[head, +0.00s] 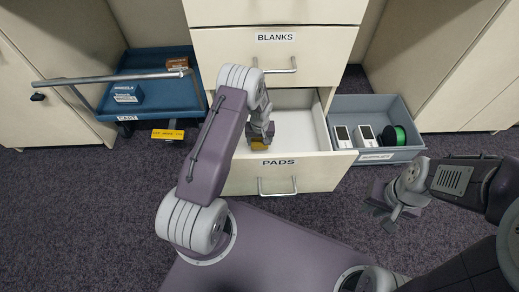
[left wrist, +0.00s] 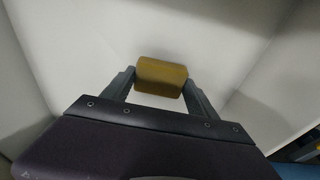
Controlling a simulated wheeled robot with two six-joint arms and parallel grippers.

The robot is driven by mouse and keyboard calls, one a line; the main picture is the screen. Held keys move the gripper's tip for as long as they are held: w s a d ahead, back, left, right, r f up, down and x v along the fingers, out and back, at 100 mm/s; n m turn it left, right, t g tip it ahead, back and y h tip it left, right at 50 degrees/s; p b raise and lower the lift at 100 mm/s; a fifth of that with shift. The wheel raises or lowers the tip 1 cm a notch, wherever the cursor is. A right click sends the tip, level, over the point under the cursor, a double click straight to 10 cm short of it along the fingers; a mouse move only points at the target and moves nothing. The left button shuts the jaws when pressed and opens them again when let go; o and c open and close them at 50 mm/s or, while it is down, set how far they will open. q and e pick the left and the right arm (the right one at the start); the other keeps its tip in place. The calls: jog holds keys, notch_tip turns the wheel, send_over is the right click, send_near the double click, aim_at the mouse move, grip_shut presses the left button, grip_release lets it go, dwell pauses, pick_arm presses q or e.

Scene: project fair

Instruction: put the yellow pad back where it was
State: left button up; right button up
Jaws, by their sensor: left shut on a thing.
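The yellow pad (left wrist: 161,76) is a small block between the two fingers of my left gripper (left wrist: 160,88), which is shut on it. In the head view the yellow pad (head: 258,143) shows under my left gripper (head: 262,135), inside the open drawer labelled PADS (head: 308,132). White drawer walls surround it in the left wrist view. I cannot tell whether the pad touches the drawer floor. My right gripper (head: 394,212) is off to the right above the carpet, apart from the drawer; its fingers look spread and nothing shows between them.
A closed BLANKS drawer (head: 310,50) is above the open one. A grey bin (head: 395,152) at the right holds white devices and a green-black spool.

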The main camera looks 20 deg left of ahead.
aim_at(260, 143)
pick_arm(q)
notch_tip(260, 143, down, 4)
jog(key=b, duration=0.3)
jog(key=shift+r, duration=0.35)
jog(key=shift+f, duration=0.2)
jog(key=o, duration=1.2)
jog(key=r+p, duration=0.2)
jog(key=r, duration=0.1)
jog(key=s+r+p, duration=0.1)
jog(key=r+p, duration=0.2)
jog(key=r, duration=0.1)
jog(key=r+p, duration=0.2)
jog(key=r, duration=0.2)
jog(key=shift+s+d+r+p, duration=0.2)
jog(key=shift+d+r+p, duration=0.05)
jog(key=shift+d+p, duration=0.15)
jog(key=shift+s+r, duration=0.1)
jog(key=shift+r, duration=0.3)
